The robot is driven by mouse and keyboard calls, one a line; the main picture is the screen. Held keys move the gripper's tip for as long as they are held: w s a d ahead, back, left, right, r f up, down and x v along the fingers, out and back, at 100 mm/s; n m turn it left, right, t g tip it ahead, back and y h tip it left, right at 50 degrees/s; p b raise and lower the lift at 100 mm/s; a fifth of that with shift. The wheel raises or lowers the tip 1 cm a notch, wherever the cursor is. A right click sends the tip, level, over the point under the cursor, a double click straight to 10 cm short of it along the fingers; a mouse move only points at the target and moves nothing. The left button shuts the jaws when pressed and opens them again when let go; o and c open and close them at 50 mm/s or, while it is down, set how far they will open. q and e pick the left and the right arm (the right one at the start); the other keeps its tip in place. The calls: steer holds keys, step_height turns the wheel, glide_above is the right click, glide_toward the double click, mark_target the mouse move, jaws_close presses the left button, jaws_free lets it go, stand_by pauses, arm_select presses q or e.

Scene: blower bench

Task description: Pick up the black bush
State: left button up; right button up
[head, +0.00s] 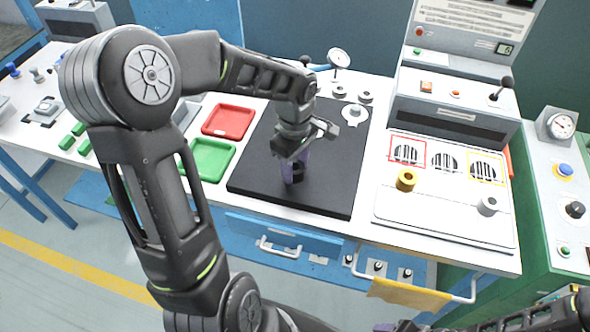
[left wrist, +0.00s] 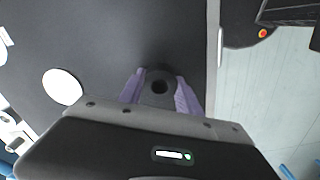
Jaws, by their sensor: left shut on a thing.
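The black bush (left wrist: 159,87), a dark ring with a round hole, sits between the purple fingers of my left gripper (left wrist: 160,95) in the left wrist view. The fingers are shut on its two sides. In the head view my left gripper (head: 294,170) points down over the black mat (head: 325,195), near its middle. There the bush is mostly hidden by the fingers and blends with the mat. I cannot tell whether it touches the mat. A part of my right arm shows at the bottom right of the head view, with a purple bit of the right gripper (head: 384,327) at the lower edge.
A red tray (head: 229,122) and a green tray (head: 211,160) lie left of the mat.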

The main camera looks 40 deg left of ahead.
arm_select(q)
jaws_close()
steer(key=shift+r, duration=0.1)
step_height(320, 180, up, 10)
steer(key=shift+b, duration=0.3)
arm_select(e)
steer(key=shift+f, duration=0.3)
stand_by(0.4)
